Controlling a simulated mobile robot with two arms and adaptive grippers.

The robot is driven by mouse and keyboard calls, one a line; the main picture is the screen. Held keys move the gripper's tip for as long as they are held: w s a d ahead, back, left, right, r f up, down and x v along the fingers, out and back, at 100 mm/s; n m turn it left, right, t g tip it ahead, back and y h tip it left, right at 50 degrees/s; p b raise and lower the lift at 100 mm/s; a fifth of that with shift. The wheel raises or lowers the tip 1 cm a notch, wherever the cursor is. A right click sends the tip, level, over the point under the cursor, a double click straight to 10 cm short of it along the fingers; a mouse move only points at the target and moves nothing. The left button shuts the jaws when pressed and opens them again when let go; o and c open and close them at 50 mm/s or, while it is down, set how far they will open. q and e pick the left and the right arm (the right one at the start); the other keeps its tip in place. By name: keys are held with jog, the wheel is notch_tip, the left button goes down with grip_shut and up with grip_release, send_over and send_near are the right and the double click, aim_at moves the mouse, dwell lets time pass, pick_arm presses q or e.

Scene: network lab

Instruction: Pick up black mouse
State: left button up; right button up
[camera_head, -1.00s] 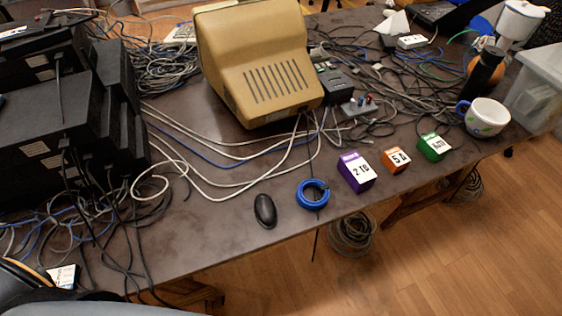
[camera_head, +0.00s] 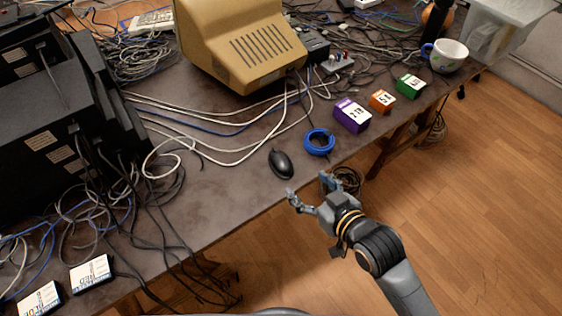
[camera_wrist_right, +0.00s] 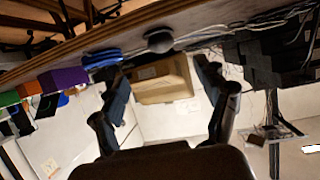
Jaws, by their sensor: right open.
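The black mouse (camera_head: 281,163) lies on the dark table near its front edge, just left of a blue cable ring (camera_head: 319,142). It also shows at the top of the right wrist view (camera_wrist_right: 158,41), where the picture is upside down. My right gripper (camera_head: 310,190) is open and empty, at the table's front edge, a little to the front and right of the mouse and apart from it. In the right wrist view its two fingers (camera_wrist_right: 163,75) are spread wide with nothing between them. My left gripper is not in view.
Purple (camera_head: 352,115), orange (camera_head: 382,101) and green (camera_head: 410,86) boxes stand right of the ring. A beige monitor (camera_head: 235,45) is behind, with loose white cables (camera_head: 215,150) left of the mouse. Black devices (camera_head: 60,110) fill the left side.

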aim_at(283, 162)
jog(key=x, duration=0.8)
jog(key=shift+w+a+r, duration=0.25)
jog(key=shift+w+r, duration=0.05)
jog(key=x, duration=0.5)
jog(key=shift+d, duration=0.1)
jog(key=shift+c, duration=0.5)
jog(key=c, duration=1.2)
jog(key=shift+r, duration=0.1)
